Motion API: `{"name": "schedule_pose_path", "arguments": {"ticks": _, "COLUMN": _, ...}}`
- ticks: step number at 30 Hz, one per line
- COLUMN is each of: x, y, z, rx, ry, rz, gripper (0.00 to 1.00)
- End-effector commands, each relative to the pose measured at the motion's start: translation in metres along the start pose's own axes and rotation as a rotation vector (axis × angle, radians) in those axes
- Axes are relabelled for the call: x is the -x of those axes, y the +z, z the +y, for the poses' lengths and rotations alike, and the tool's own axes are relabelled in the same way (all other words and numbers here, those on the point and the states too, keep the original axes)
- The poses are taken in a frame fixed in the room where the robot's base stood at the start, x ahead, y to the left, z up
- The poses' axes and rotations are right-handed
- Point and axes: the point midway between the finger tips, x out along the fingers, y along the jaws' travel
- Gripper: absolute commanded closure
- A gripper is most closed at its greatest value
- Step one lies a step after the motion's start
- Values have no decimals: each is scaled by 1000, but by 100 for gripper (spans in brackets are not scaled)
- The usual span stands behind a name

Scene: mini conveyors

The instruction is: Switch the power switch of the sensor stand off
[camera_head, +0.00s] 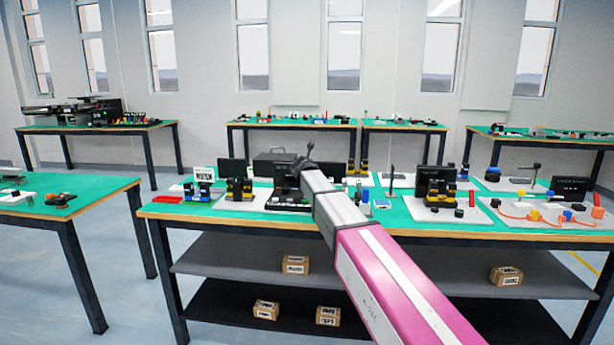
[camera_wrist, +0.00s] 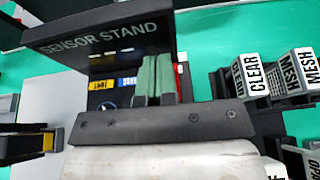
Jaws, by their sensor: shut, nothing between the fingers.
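The sensor stand (camera_wrist: 105,40) shows in the wrist view as a dark upright panel lettered "SENSOR STAND", with a darker base below it. Yellow and blue labels (camera_wrist: 127,82) sit low on the stand, left of my fingers. A small red part (camera_wrist: 179,68) shows just right of the fingers; I cannot tell whether it is the power switch or which way it is set. My gripper (camera_wrist: 157,68) has its green-padded fingers shut together with nothing between them, in front of the stand. Whether they touch it is unclear. In the head view my arm hides much of that spot.
Lettered blocks, including "CLEAR" (camera_wrist: 257,77) and "MESH", stand close on the right in the wrist view. A black and yellow device (camera_wrist: 30,143) is at the lower left. In the head view, the green-topped table (camera_head: 225,213) holds several other stations on both sides.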

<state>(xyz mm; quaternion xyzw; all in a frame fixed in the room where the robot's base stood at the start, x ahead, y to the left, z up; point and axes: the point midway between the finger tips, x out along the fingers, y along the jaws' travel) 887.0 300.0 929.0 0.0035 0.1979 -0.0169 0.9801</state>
Motion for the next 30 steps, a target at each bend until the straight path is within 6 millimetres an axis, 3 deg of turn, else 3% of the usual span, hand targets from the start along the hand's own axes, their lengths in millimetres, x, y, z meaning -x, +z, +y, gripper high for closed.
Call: {"name": "schedule_pose_path", "arguments": {"ticks": 30, "x": 8, "y": 14, "z": 0, "rx": 0, "ry": 0, "rz": 0, "gripper": 100}}
